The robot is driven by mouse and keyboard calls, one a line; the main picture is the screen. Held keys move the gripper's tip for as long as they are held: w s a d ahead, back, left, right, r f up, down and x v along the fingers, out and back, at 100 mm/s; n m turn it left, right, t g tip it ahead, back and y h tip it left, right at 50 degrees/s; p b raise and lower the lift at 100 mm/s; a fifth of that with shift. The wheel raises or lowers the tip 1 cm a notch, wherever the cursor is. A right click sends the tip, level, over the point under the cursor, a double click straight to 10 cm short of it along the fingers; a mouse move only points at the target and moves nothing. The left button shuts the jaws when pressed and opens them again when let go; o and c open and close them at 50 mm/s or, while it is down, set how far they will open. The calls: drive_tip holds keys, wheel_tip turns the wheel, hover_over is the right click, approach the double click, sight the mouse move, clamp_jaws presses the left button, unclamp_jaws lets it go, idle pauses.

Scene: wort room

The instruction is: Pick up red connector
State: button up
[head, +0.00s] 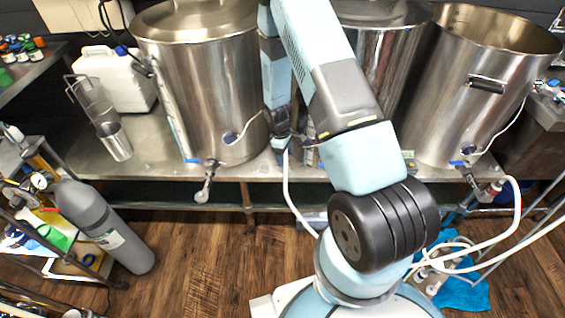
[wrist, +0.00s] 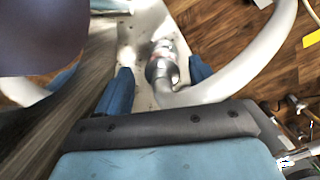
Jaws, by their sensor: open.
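A metal connector (wrist: 160,62) with a faint reddish band shows in the wrist view, on the end of a thick pale hose (wrist: 240,85). It lies over a pale metal surface. My gripper (wrist: 160,66) is open, with one blue finger on each side of the connector and a visible gap on both sides. In the head view my gripper (head: 281,148) is at the front edge of the steel bench, between two kettles. The connector there is mostly hidden by my gripper; the white hose (head: 290,190) hangs below.
Steel kettles (head: 205,95) stand on the bench (head: 150,165) close by on both sides. A valve (head: 207,180) juts from the left kettle. Another hose (head: 515,205) with a red fitting (head: 494,188) hangs at right. A grey gas cylinder (head: 105,225) leans at left.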

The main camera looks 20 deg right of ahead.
drive_tip(key=shift+s+d+f, duration=0.1)
drive_tip(key=shift+f, duration=0.9)
drive_tip(key=shift+c, duration=0.3)
drive_tip(key=c, duration=1.2)
drive_tip(key=shift+o, duration=0.2)
drive_tip(key=shift+r, duration=0.1)
drive_tip(key=shift+a+r, duration=0.2)
drive_tip(key=shift+r, duration=0.4)
wheel_tip(320, 180, up, 6)
drive_tip(key=s+a, duration=0.4)
drive_tip(key=a, duration=0.4)
drive_tip(key=s+a, duration=0.5)
drive_tip(key=a, duration=0.4)
drive_tip(key=shift+a+f, duration=0.15)
drive_tip(key=shift+a, duration=0.1)
